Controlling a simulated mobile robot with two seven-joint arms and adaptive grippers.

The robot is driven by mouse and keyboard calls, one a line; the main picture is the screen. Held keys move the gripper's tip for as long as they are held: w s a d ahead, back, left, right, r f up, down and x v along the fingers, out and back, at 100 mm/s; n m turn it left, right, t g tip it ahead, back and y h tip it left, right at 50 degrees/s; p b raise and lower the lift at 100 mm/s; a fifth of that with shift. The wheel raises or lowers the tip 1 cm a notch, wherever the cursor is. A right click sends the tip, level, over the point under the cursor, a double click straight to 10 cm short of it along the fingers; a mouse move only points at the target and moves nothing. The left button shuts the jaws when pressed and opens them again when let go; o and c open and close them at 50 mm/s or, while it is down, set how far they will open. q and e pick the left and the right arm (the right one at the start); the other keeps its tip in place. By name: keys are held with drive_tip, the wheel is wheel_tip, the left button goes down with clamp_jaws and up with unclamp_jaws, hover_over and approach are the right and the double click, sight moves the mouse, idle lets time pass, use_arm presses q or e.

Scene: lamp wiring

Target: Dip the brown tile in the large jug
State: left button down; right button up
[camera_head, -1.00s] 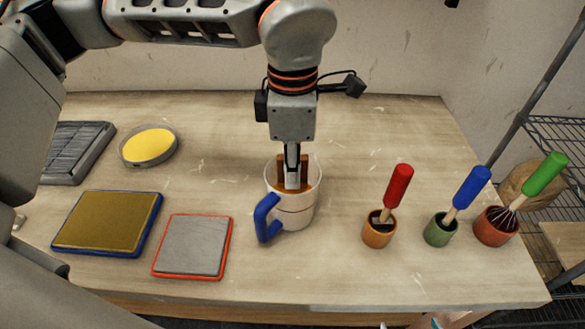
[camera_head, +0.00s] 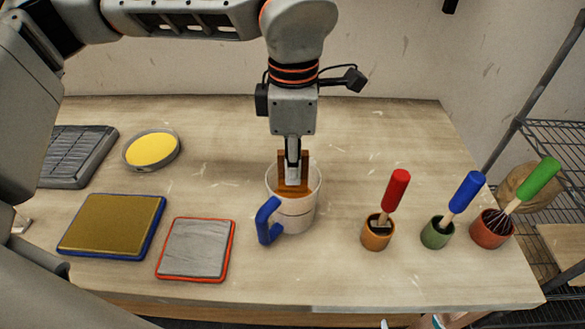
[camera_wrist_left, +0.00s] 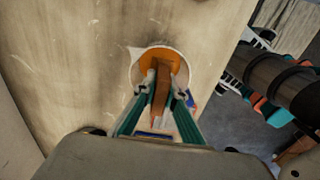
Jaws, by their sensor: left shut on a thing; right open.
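The large jug (camera_head: 296,213) is white with a blue handle and stands upright on the table, left of the small pots. The wrist view also shows the jug (camera_wrist_left: 134,70), with orange-brown liquid (camera_wrist_left: 160,55) inside. My left gripper (camera_head: 292,176) is above the jug's mouth, pointing down, shut on the brown tile (camera_head: 281,165). The tile is upright, its lower part inside the rim; its lower edge is hard to tell from the liquid. The wrist view shows the tile edge-on (camera_wrist_left: 160,92). My right gripper (camera_head: 411,323) is open at the bottom edge, only its fingertips showing.
Right of the jug stand an orange pot (camera_head: 376,237), a green pot (camera_head: 436,236) and a red pot (camera_head: 490,232), each with a handled tool. To the left lie a blue-edged tray (camera_head: 159,232), a red-edged tray (camera_head: 231,247), a yellow-filled dish (camera_head: 151,150) and a dark ribbed tray (camera_head: 75,158).

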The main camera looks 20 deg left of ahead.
use_arm(q)
drive_tip(key=shift+r+p, duration=1.45)
drive_tip(key=shift+r, duration=1.25)
drive_tip(key=shift+f, duration=0.1)
use_arm(e)
drive_tip(key=r, duration=0.4)
drive_tip(key=shift+w, duration=0.35)
